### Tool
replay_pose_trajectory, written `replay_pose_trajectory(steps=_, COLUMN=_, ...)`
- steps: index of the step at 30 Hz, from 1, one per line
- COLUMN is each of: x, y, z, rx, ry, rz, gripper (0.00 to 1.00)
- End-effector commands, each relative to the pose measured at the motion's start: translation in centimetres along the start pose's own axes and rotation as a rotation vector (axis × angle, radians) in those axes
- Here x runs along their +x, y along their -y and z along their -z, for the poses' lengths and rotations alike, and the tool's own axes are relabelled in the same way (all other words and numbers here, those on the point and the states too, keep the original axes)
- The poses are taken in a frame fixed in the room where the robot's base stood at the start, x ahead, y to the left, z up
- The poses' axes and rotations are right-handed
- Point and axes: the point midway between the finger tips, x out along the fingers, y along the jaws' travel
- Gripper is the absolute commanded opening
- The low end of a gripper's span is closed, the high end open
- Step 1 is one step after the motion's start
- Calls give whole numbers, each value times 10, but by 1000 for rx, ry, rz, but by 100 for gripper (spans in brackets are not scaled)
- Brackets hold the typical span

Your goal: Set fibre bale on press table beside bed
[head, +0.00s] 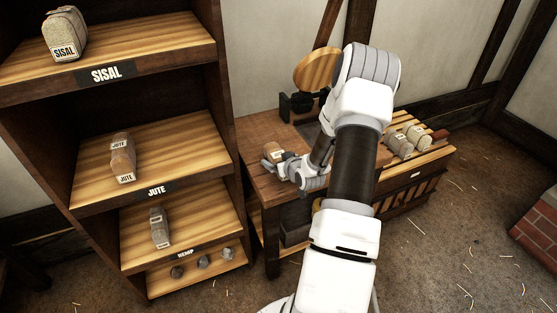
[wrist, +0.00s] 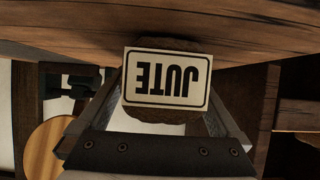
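My gripper (head: 282,160) is over the left part of the wooden press table (head: 262,130). It is shut on a brown fibre bale (head: 272,151). In the wrist view the bale (wrist: 165,118) sits between both fingers, its white JUTE label upside down. The table's wooden top (wrist: 60,22) fills the upper part of that view, close to the bale; I cannot tell whether they touch. The press, with a round wooden disc (head: 316,69), stands at the back of the table. My arm partly hides the dark bed (head: 309,130) to the right of the bale.
Grey bales (head: 400,143) lie on the slatted stand right of my arm. Bare table shows left of the bale.

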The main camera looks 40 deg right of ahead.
Motion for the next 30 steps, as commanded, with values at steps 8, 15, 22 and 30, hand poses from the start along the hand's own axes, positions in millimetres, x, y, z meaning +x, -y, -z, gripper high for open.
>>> replay_pose_trajectory(steps=8, x=-7, y=-1, z=5, rx=0, ry=1, rz=-1, gripper=100)
replay_pose_trajectory(steps=15, x=-56, y=-1, z=6, rx=0, ry=1, rz=-2, gripper=100)
replay_pose_trajectory(steps=22, x=-101, y=-1, z=5, rx=0, ry=1, rz=-1, gripper=100)
replay_pose_trajectory(steps=30, x=-122, y=0, z=3, rx=0, ry=1, rz=0, gripper=100)
